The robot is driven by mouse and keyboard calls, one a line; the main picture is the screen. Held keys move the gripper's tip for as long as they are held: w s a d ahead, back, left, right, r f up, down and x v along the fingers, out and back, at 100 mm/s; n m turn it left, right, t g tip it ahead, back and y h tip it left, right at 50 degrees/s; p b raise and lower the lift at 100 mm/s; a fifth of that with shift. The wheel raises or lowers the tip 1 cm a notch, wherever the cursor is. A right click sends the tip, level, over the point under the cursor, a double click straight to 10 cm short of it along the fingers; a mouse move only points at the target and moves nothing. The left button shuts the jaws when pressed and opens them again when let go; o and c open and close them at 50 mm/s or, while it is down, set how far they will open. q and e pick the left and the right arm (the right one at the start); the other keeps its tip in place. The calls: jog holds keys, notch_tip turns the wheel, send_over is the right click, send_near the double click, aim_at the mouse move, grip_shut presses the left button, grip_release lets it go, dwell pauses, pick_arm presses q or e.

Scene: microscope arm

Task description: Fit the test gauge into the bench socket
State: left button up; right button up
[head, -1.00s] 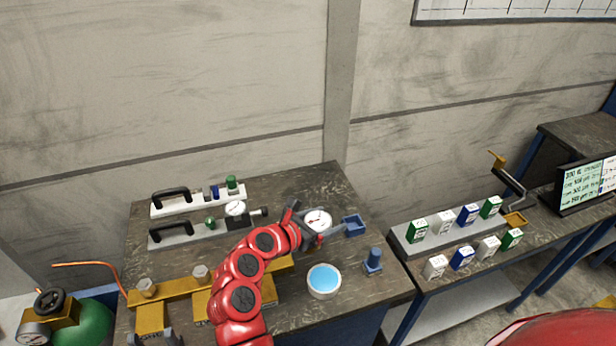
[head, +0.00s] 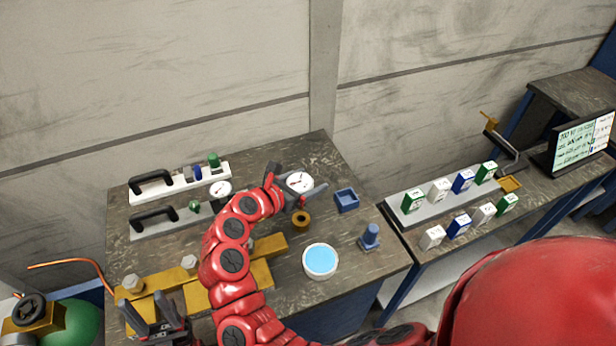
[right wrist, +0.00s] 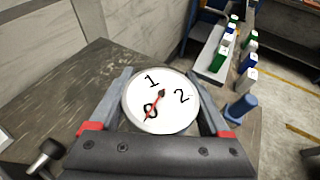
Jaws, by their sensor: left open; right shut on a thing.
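The test gauge (head: 299,182) has a round white dial with a red needle. My right gripper (head: 297,192) is shut on it and holds it above the bench. In the right wrist view the dial (right wrist: 161,101) faces the camera between the two fingers. A brass ring-shaped socket with a dark hole (head: 301,220) stands on the bench, just nearer than the gauge and apart from it in the picture. The gauge's underside is hidden. My left gripper (head: 164,315) is open and empty at the lower left, near the brass bar.
A blue tray (head: 346,201), a blue post (head: 370,237) and a white dish with blue contents (head: 320,261) stand right of the socket. A brass bar fixture (head: 225,276) lies left. Two handled plates are at the back left, one with another gauge (head: 220,191).

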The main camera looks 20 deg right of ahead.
jog(key=shift+s+f, duration=0.1)
jog(key=shift+f, duration=0.75)
jog(key=shift+f+b, duration=0.35)
jog(key=shift+f, duration=0.55)
jog(key=shift+b, duration=0.7)
jog(key=shift+f, duration=0.1)
jog(key=shift+s+b, duration=0.1)
jog(key=shift+b, duration=0.65)
